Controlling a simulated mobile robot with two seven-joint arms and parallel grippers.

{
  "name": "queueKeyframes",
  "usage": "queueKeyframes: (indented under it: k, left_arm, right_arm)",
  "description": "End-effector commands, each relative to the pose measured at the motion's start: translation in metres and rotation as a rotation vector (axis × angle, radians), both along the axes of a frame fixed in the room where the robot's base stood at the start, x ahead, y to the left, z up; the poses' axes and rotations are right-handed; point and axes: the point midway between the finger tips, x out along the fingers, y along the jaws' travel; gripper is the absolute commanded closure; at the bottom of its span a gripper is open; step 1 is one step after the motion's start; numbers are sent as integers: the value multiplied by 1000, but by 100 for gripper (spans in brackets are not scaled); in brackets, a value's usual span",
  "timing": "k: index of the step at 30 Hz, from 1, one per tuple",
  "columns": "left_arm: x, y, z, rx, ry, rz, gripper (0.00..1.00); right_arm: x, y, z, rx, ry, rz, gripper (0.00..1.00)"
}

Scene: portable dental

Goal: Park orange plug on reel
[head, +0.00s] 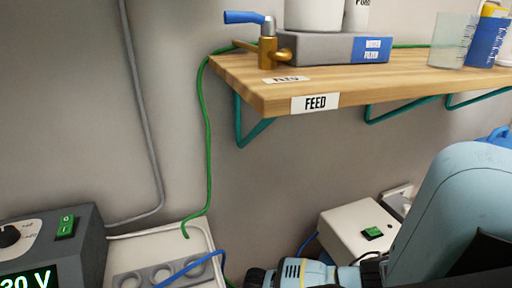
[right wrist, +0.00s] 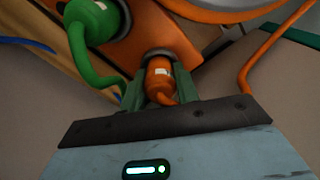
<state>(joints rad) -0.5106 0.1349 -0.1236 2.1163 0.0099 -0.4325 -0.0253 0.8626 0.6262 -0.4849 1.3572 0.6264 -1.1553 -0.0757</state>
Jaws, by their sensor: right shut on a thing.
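In the right wrist view, my right gripper (right wrist: 159,88) is shut on the orange plug (right wrist: 161,76), with one green finger on each side of it. The plug's far end meets a round grey holder (right wrist: 158,52) on an orange plate (right wrist: 185,48); I cannot tell how deeply it sits there. Above is a curved orange and grey rim (right wrist: 235,8), apparently the reel. In the head view my right arm is at the lower right, and its fingertips and the orange plug do not show. My left gripper is in neither view.
A green plug (right wrist: 90,20) sits left of the orange one, on the same plate. An orange cable (right wrist: 262,52) hangs at the right. In the head view a wooden shelf (head: 230,78) is above, and a white box (head: 350,228) stands close to my arm.

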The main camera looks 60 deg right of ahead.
Motion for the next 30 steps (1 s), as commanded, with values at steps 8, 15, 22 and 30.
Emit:
queueKeyframes:
  k: [8, 15, 22, 30]
  left_arm:
    - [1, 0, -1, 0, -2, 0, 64]
    - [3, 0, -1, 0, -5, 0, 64]
    - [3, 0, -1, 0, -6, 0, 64]
    - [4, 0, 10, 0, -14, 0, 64]
  right_arm:
    - [0, 0, -1, 0, -1, 0, 93]
    - [0, 0, -1, 0, 0, 0, 44]
    - [0, 0, -1, 0, 0, 0, 44]
    - [1, 0, 18, 0, -2, 1, 44]
